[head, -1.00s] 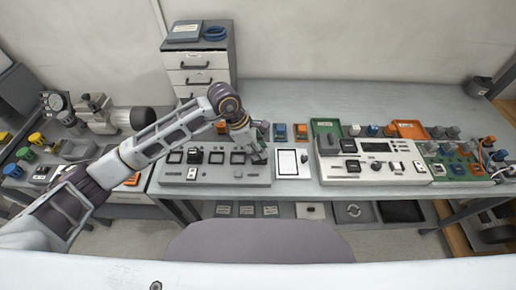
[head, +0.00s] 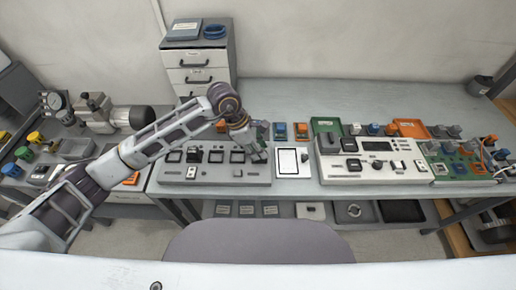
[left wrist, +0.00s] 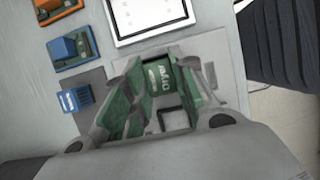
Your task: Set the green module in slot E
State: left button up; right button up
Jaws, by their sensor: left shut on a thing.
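My left gripper (head: 258,156) is over the right end of the grey panel (head: 205,181), which has several dark-framed square slots. In the left wrist view the left gripper (left wrist: 163,88) is shut on a green module (left wrist: 161,78) with pale lettering on its face. A dark square slot outline (left wrist: 172,113) shows just below the module, partly hidden by the gripper. I cannot tell whether the module touches the panel. No slot letters are readable, so I cannot tell which one is slot E. My right gripper is not in view.
A white-faced tablet-like plate (head: 292,162) lies just right of the panel. Blue (head: 279,130) and orange (head: 301,131) modules stand behind it. A white control unit (head: 372,160) is further right.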

pick_arm(q)
jog(key=shift+f+b, duration=0.2)
jog(key=shift+b, duration=0.1)
dwell(0.4)
jog(key=o, duration=1.4)
jog(key=shift+o, duration=0.2)
jog(key=shift+r+p, duration=0.75)
jog(key=shift+r, duration=1.2)
jog(key=shift+r+p, duration=0.5)
jog(key=shift+r, duration=1.05)
